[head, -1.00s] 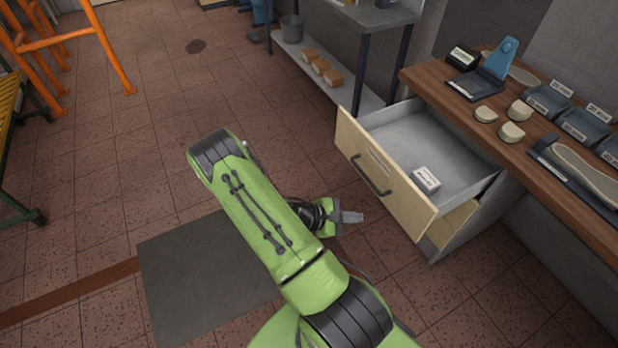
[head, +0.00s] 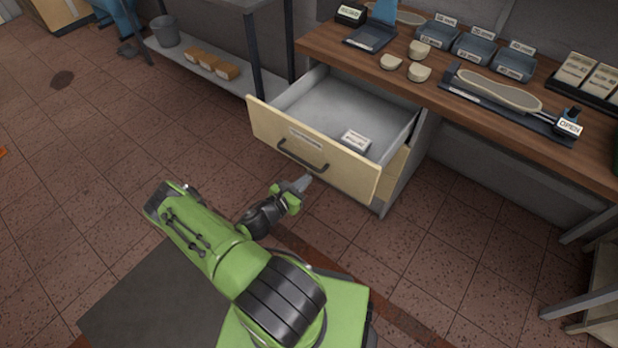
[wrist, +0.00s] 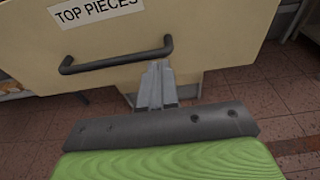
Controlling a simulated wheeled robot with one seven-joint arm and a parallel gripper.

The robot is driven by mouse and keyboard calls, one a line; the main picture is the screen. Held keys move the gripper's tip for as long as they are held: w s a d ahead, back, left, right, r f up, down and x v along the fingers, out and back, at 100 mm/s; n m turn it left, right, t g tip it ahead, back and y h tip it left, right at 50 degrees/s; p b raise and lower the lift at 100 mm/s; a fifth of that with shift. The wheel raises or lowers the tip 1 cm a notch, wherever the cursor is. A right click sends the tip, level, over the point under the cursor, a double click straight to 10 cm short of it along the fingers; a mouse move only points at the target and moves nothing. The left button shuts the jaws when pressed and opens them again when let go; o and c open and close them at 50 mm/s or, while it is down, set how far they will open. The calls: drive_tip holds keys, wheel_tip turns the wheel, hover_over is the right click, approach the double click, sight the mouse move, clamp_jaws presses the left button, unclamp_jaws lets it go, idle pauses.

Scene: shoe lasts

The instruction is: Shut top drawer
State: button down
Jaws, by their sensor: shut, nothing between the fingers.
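The top drawer (head: 318,151) stands pulled out from under the wooden bench, with a cream front and a dark bar handle (head: 302,158). A small white labelled box (head: 356,140) lies inside it. In the wrist view the drawer front (wrist: 205,30) bears a "TOP PIECES" label, and the handle (wrist: 115,60) runs across it. My gripper (head: 303,182) is shut and empty, just in front of the drawer front and a little below the handle. In the wrist view its fingers (wrist: 158,80) point at the front near the handle's right end. I cannot tell whether they touch it.
The wooden bench top (head: 455,110) holds trays, pale heel-like pieces and a sole-shaped board. A metal shelf (head: 225,78) with brown blocks and a bucket stands to the left of the drawer. The tiled floor before the drawer is clear apart from my arm.

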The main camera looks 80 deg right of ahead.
sight(316, 171)
drive_tip(key=x, duration=0.3)
drive_tip(key=shift+d, duration=0.15)
